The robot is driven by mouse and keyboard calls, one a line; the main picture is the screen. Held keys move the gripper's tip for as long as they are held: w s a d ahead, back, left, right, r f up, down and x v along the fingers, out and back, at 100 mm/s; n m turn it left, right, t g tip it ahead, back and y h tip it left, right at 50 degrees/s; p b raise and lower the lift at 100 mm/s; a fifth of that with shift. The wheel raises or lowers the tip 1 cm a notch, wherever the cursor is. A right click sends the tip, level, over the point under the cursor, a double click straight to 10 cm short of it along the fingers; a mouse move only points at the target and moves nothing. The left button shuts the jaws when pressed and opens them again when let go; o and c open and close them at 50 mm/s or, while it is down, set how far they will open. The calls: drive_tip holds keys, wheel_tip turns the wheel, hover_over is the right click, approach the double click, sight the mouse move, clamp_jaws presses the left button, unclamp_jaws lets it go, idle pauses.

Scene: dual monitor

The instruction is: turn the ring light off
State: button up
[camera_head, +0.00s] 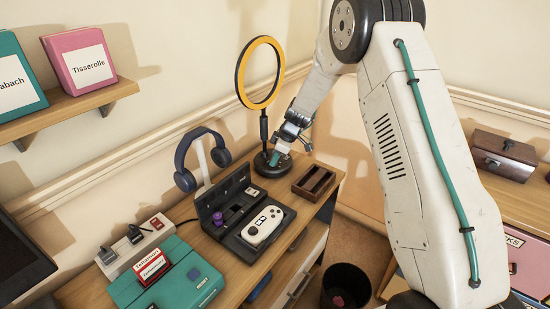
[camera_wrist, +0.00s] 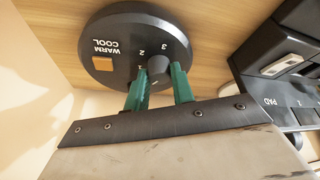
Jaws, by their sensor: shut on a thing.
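The ring light (camera_head: 241,82) stands at the back of the wooden desk, an orange-yellow ring with a black rim on a black stem and round base. In the wrist view its base (camera_wrist: 108,35) shows a dark knob (camera_wrist: 158,64) with the marks 1, 2 and 3 beside it. An orange square button (camera_wrist: 102,64) sits by the words WARM and COOL. My gripper (camera_head: 275,157) reaches down to the base, and its green fingers (camera_wrist: 160,78) are shut on the knob, one on each side. Which mark the knob points to is unclear.
A headphone stand with blue headphones (camera_head: 184,178) and a black dock with a white game controller (camera_head: 262,226) stand left and in front of the base. A brown divided tray (camera_head: 313,183) is close on the right. A power strip (camera_head: 137,246) lies further left.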

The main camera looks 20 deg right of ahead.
drive_tip(key=n+g, duration=0.1)
drive_tip(key=n, duration=0.2)
drive_tip(key=n+g, duration=0.1)
drive_tip(key=n, duration=0.2)
drive_tip(key=shift+w+d+y, duration=0.1)
drive_tip(key=shift+w+y, duration=0.05)
drive_tip(key=shift+y, duration=0.25)
idle(0.3)
drive_tip(key=o, duration=1)
drive_tip(key=shift+r, duration=0.1)
drive_tip(key=v, duration=0.7)
drive_tip(key=shift+w+d+r, duration=0.15)
drive_tip(key=shift+r, duration=0.15)
